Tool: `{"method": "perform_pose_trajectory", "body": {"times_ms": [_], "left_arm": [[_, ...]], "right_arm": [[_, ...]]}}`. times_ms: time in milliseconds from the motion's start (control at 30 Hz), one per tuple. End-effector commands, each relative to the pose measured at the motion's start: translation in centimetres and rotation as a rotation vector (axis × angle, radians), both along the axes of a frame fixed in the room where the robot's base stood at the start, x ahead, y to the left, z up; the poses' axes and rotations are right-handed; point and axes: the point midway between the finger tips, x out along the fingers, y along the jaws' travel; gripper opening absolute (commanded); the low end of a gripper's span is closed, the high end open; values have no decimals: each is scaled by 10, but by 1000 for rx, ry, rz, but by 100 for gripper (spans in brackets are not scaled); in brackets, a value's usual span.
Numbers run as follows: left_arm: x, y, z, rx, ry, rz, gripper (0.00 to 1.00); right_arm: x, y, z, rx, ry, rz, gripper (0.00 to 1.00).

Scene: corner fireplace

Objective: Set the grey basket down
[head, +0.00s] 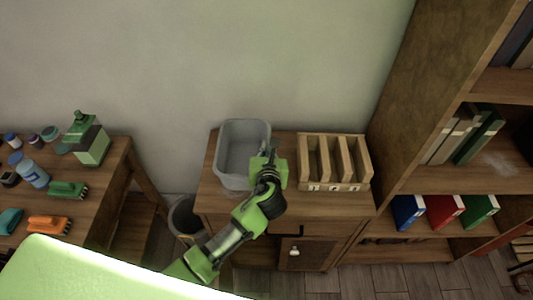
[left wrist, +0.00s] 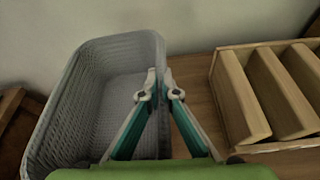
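The grey basket (head: 230,180) is an empty, woven, open-topped box, upright over the left part of the wooden cabinet top (head: 210,197). I cannot tell for sure whether its base touches the wood. My left gripper (head: 270,152) is at the basket's right side. In the left wrist view, the gripper (left wrist: 160,82) has its fingertips close together on the right wall of the basket (left wrist: 72,88), one finger inside and one outside. The lower part of that wall is hidden by the fingers. My right gripper is not in view.
A wooden divided rack (head: 333,187) stands right of the basket with a narrow gap; it also shows in the left wrist view (left wrist: 235,95). A wall is behind. A bookshelf (head: 400,90) stands at right, a cluttered table (head: 110,185) at left, a bin (head: 183,215) between.

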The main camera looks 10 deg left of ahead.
Motion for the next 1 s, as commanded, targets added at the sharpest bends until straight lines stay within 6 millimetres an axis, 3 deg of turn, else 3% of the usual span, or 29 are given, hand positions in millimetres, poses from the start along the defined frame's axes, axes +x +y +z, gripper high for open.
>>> {"method": "perform_pose_trajectory", "body": {"times_ms": [300, 700, 767, 800, 1000], "left_arm": [[5, 3, -35, 0, 2, 0, 0], [5, 3, -41, 1, 0, -1, 0], [5, 3, -41, -1, 1, -1, 18], [5, 3, -41, 0, 1, 0, 21], [5, 3, -41, 0, 1, 0, 21]], "right_arm": [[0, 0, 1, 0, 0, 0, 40], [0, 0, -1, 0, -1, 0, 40], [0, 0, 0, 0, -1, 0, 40], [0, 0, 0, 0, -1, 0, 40], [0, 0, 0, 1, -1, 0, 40]]}}
